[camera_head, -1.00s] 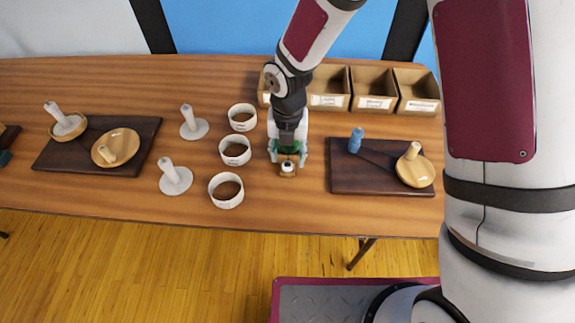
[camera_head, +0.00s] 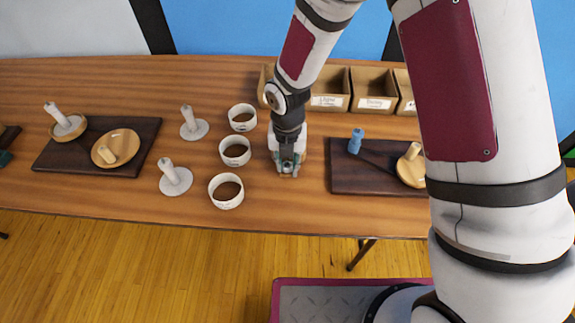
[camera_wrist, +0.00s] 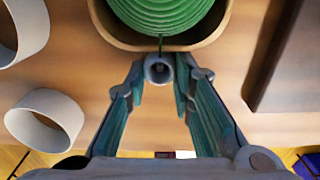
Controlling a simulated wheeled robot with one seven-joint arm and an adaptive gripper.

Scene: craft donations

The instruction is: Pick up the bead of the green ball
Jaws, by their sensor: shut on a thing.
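The green ribbed ball (camera_wrist: 165,12) shows at the top of the wrist view, inside a tan holder (camera_wrist: 118,32). A short dark cord hangs from it to a small grey bead (camera_wrist: 158,69) with a hole in it. My gripper (camera_wrist: 160,76) has its fingertips closed on both sides of the bead, just in front of the holder. In the head view my gripper (camera_head: 287,173) points down low over the table; ball and bead cannot be made out there, hidden by the gripper.
White rings (camera_head: 226,203) stand left of my gripper, with white pegs on discs (camera_head: 175,188) beyond. A dark board (camera_head: 375,183) with a blue peg (camera_head: 355,141) lies to the right. Labelled boxes (camera_head: 352,104) line the back. The table (camera_head: 280,215) is bare in front of my gripper.

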